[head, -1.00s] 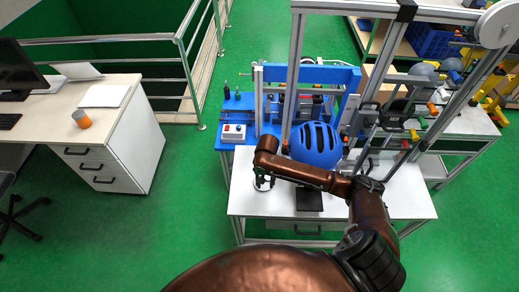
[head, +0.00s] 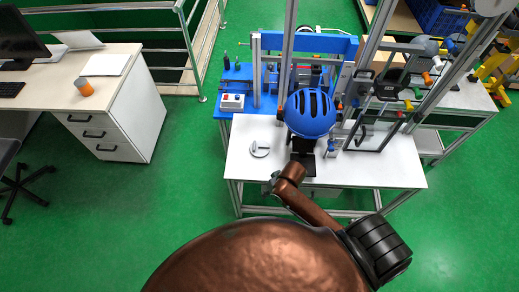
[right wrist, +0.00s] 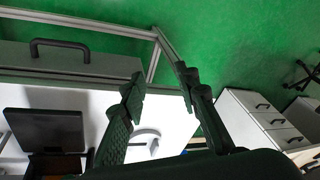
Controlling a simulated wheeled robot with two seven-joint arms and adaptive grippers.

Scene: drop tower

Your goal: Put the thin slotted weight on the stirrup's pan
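A pale round disc with a dark slot-like line, which looks like the thin slotted weight (head: 260,149), lies flat on the left part of the white table (head: 390,174). It also shows in the right wrist view (right wrist: 146,135), partly behind a finger. My right gripper (head: 272,184) is at the table's front edge, nearer than the disc and apart from it. In the right wrist view its fingers (right wrist: 160,82) are spread with nothing between them. I cannot clearly make out the stirrup or its pan. My left gripper is not in view.
A blue helmet (head: 309,112) hangs in the metal tower above a dark plate (head: 306,163). A black frame (head: 378,137) stands to the right. A control box (head: 232,102) sits on the blue bench behind. The table around the disc is clear.

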